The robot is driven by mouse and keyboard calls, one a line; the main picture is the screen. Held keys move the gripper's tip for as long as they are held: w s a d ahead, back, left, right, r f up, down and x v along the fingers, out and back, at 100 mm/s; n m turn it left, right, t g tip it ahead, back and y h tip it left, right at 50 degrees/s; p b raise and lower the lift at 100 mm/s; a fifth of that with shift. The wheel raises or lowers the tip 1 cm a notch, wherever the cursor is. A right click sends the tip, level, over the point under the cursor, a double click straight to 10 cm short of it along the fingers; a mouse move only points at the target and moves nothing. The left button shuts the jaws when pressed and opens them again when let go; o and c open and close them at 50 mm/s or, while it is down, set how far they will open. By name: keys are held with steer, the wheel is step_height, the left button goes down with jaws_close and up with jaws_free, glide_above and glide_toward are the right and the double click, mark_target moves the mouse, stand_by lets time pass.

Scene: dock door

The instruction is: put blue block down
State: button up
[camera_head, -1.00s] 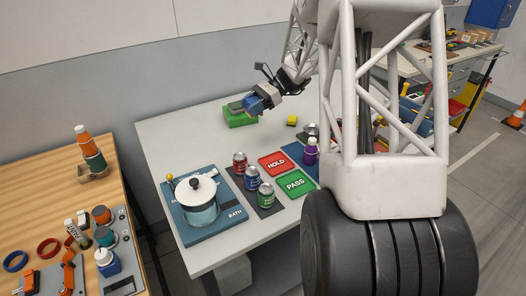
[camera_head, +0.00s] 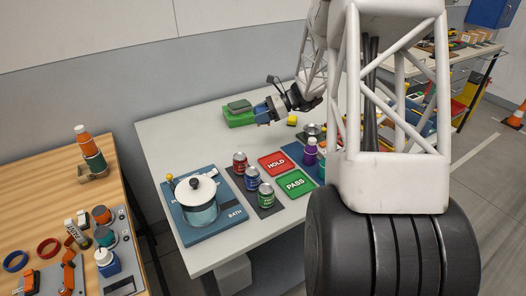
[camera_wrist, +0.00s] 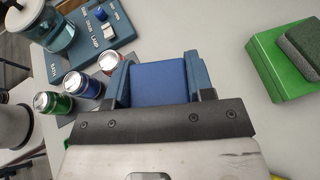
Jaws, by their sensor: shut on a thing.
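My gripper (camera_head: 262,113) is low over the white table, to the right of the green box, and shut on the blue block. In the wrist view the blue block (camera_wrist: 158,82) sits between the two blue fingers of my gripper (camera_wrist: 159,80). Its underside is hidden, so I cannot tell whether it touches the table. In the head view the block is small and hard to tell from the fingers.
The green box (camera_head: 238,121) with a dark pad on it stands close to the left of my gripper. A yellow block (camera_head: 292,121) lies to the right. Several cans, red HOLD (camera_head: 278,162) and green PASS (camera_head: 295,184) cards and a pot (camera_head: 201,210) stand nearer. White table (camera_head: 180,137) is bare at left.

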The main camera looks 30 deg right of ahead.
steer(key=shift+f, duration=1.25)
glide_above(260, 151)
steer(key=shift+w+d+f, duration=0.1)
steer(key=shift+f, duration=3.05)
steer(key=shift+f, duration=1.85)
steer(key=shift+f, duration=0.1)
steer(key=o, duration=0.9)
